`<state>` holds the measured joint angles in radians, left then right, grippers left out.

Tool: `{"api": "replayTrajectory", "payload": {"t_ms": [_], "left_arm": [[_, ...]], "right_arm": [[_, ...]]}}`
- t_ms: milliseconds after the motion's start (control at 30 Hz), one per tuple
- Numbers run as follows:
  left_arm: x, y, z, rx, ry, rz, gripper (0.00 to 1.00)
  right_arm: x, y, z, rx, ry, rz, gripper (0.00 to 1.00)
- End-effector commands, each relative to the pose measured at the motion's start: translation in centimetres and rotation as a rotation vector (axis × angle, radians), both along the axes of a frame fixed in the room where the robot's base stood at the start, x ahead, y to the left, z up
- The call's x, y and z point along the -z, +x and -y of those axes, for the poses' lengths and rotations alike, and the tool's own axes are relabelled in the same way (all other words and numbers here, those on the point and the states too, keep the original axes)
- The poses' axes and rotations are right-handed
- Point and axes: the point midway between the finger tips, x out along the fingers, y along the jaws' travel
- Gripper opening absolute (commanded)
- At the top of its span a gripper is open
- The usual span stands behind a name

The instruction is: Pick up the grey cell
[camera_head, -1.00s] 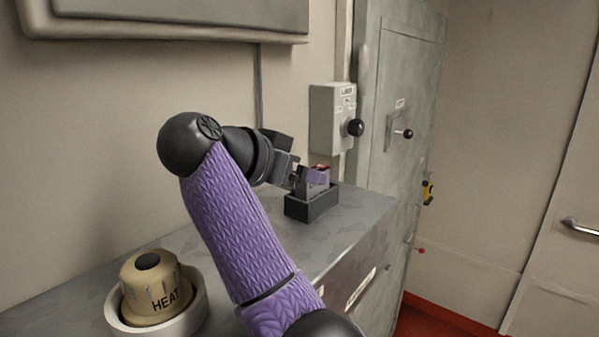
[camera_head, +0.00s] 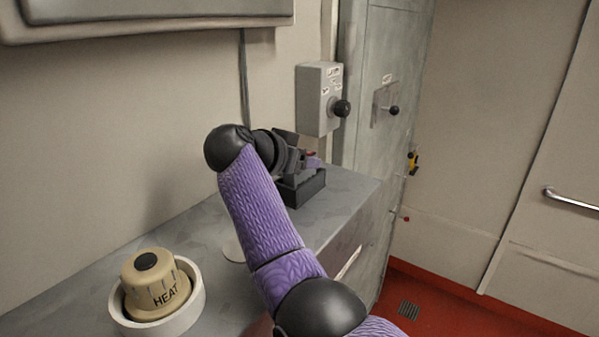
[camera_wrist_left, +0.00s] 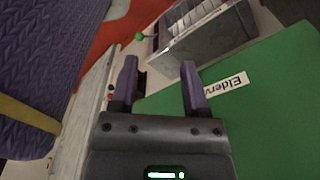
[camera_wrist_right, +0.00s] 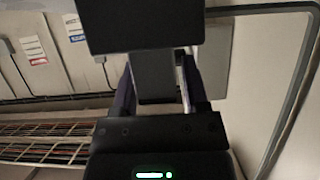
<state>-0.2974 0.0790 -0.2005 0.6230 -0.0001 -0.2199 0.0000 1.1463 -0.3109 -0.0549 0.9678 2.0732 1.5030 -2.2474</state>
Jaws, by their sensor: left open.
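In the head view my right gripper (camera_head: 308,160) is at a dark open-topped holder (camera_head: 304,190) on the grey cabinet top. A small reddish spot shows by its fingers. In the right wrist view a grey block, which looks like the grey cell (camera_wrist_right: 155,78), lies between the two fingers of the right gripper (camera_wrist_right: 160,90). A dark box shape (camera_wrist_right: 140,25) sits against the block's far end. I cannot tell whether both fingers touch the block. My left gripper (camera_wrist_left: 160,85) is open and empty in the left wrist view, and out of the head view.
A tan HEAT knob (camera_head: 155,285) sits in a pale ring at the near left of the cabinet top (camera_head: 205,240). A grey switch box (camera_head: 318,98) with a black knob is on the wall behind. A green panel (camera_wrist_left: 255,115) fills the left wrist view's right side.

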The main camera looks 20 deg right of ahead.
Motion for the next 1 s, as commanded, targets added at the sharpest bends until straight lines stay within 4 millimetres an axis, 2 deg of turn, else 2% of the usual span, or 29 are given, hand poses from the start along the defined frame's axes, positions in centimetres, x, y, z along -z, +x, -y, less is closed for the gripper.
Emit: {"api": "replayTrajectory", "payload": {"t_ms": [33, 200, 267, 700, 867, 1000], "left_arm": [[0.0, 0.0, 0.0, 0.000, 0.000, -0.001, 0.59], [0.0, -0.1, 0.0, 0.000, 0.000, -0.002, 0.59], [0.0, -0.1, 0.0, 0.000, 0.001, -0.003, 0.59], [0.2, -0.3, -0.1, 0.000, 0.001, -0.007, 0.59], [1.0, -0.3, -0.1, 0.000, 0.001, -0.007, 0.59], [1.4, -0.3, -0.1, -0.001, 0.001, -0.007, 0.59]], "right_arm": [[0.0, 0.0, 0.0, 0.000, 0.000, 0.000, 0.46], [0.0, 0.0, 0.0, 0.000, 0.000, 0.000, 0.10], [0.0, 0.0, 0.0, 0.000, 0.000, 0.000, 0.00], [-0.4, 0.0, 0.0, 0.000, 0.000, 0.004, 0.00], [-2.8, 0.0, -0.1, -0.001, 0.001, 0.007, 0.00], [-6.2, 0.0, 0.0, 0.000, 0.000, 0.004, 0.00]]}}
